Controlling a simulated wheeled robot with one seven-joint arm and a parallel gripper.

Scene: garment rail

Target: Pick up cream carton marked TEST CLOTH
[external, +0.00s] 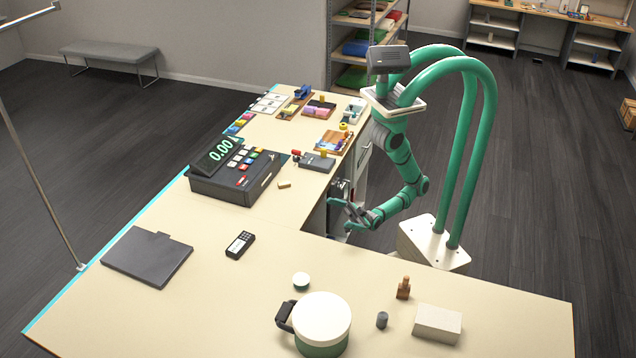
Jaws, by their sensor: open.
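A cream box-shaped carton (438,324) lies on the near right part of the counter (510,310). No marking on it is legible at this size, so I cannot read TEST CLOTH. My gripper (341,217) is open and empty at the counter's inner corner, below the cash register's right side. It is well up and left of the carton in the picture and touches nothing that I can make out. The carton is fully in view.
Left of the carton are a brown bottle-like object (403,288), a dark grey cylinder (382,320) and a large white-lidded green pot (322,322). A small white-lidded jar (301,281) stands behind the pot. A cash register (235,178) stands farther back. Bare counter lies right of the carton.

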